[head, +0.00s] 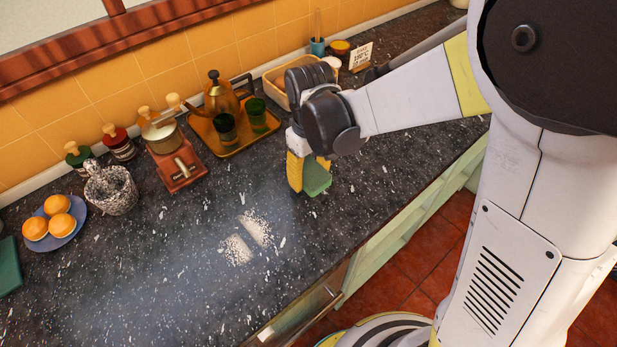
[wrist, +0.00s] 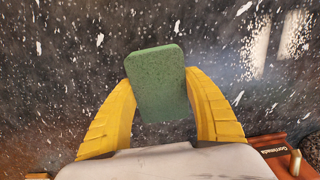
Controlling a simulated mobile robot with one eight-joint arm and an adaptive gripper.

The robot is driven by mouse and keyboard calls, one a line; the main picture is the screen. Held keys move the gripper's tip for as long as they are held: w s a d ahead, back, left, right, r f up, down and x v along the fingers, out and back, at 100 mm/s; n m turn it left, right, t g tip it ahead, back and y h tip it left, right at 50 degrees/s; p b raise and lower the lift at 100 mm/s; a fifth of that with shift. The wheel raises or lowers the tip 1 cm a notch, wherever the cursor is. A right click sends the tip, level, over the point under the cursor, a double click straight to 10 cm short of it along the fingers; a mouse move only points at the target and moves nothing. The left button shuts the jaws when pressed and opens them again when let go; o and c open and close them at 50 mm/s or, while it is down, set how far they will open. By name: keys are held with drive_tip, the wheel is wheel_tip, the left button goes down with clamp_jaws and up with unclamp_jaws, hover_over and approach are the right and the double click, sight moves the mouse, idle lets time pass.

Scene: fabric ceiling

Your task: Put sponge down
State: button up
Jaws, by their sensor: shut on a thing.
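The green sponge (head: 317,177) is held between the yellow fingers of my gripper (head: 305,172), over the dark speckled counter (head: 150,260). In the wrist view, the sponge (wrist: 158,80) sits upright between both fingertips of my gripper (wrist: 160,95), with a finger against each side. The head view does not clearly show whether the sponge's lower edge touches the counter.
A tray (head: 207,137) with a kettle (head: 219,97) and green glasses stands behind. A coffee grinder (head: 175,165), a mortar (head: 112,190) and a blue plate (head: 72,238) of oranges stand left. A basket (head: 270,83) is behind my arm. The front counter is mostly clear.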

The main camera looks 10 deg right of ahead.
drive_tip(key=shift+f+b, duration=0.85)
drive_tip(key=shift+f, duration=1.1)
drive_tip(key=shift+f, duration=0.2)
drive_tip(key=o, duration=1.4)
drive_tip(key=shift+c, duration=0.2)
drive_tip(key=shift+r, duration=0.1)
